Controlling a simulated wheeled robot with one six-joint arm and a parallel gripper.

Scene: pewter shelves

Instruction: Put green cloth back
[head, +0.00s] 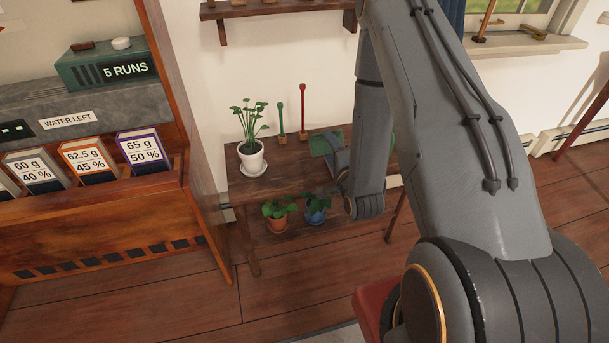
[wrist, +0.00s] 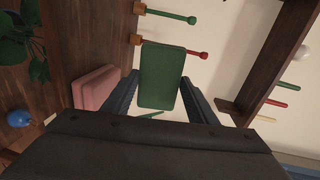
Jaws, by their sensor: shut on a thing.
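My gripper (wrist: 162,100) is shut on the green cloth (wrist: 162,76), a flat, block-like folded piece that stands out between the two fingers in the wrist view. In the head view the green cloth (head: 322,143) shows beside my gripper (head: 338,160), over the right part of the small wooden table (head: 236,188). My arm hides part of it there. I cannot tell whether the cloth touches the tabletop.
A pink folded piece (wrist: 97,90) lies beside the gripper in the wrist view. A green peg (head: 281,119) and red peg (head: 303,108) stand on the table, near a white-potted plant (head: 250,158). Two pots (head: 277,224) sit below. A wall shelf (head: 275,9) hangs above.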

